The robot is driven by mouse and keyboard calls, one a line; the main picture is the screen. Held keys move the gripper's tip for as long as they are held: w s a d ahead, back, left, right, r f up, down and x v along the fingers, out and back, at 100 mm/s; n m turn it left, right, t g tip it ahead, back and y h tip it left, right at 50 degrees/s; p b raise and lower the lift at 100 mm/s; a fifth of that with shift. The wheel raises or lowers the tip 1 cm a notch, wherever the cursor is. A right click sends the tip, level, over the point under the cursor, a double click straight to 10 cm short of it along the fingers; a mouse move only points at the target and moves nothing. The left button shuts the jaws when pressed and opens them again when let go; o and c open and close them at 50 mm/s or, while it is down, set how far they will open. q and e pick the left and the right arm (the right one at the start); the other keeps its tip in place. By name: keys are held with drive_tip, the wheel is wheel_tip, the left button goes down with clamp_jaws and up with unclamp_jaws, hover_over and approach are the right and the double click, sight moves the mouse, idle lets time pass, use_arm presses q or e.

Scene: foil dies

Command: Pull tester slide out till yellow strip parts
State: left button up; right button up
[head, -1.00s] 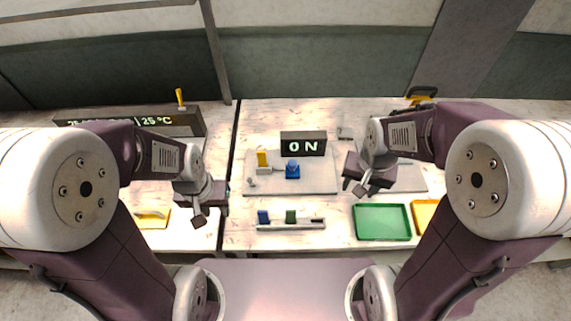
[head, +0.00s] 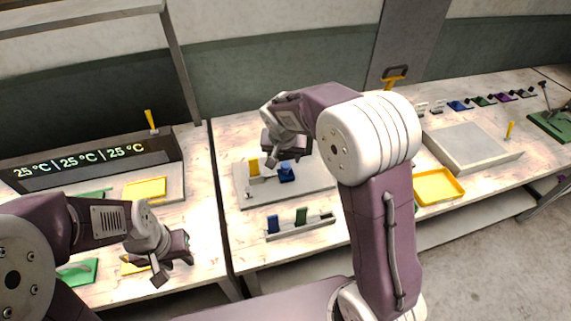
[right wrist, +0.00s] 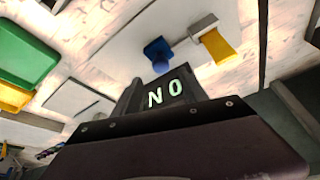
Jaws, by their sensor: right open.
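The tester is on a grey base plate (head: 257,203) in the middle of the table. A yellow piece (head: 253,166) stands at its grey block, and a blue block (head: 287,174) sits to the right. The right wrist view also shows the yellow piece (right wrist: 219,48) and blue block (right wrist: 158,55). The dark display (right wrist: 166,94) reads 0 N there, upside down; my right arm hides it in the head view. My right gripper (head: 285,159) is open and empty above the blue block. My left gripper (head: 172,270) is open and empty, left of the tester.
A grey rail (head: 300,231) with a blue die (head: 273,224) and a green die (head: 301,215) lies in front. A temperature display (head: 80,160) stands at the left.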

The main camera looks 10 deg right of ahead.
sight(286, 164)
drive_tip(key=x, duration=0.6)
drive_tip(key=shift+w+f, duration=0.1)
drive_tip(key=shift+a, duration=0.15)
drive_tip(key=shift+c, duration=1.3)
clamp_jaws()
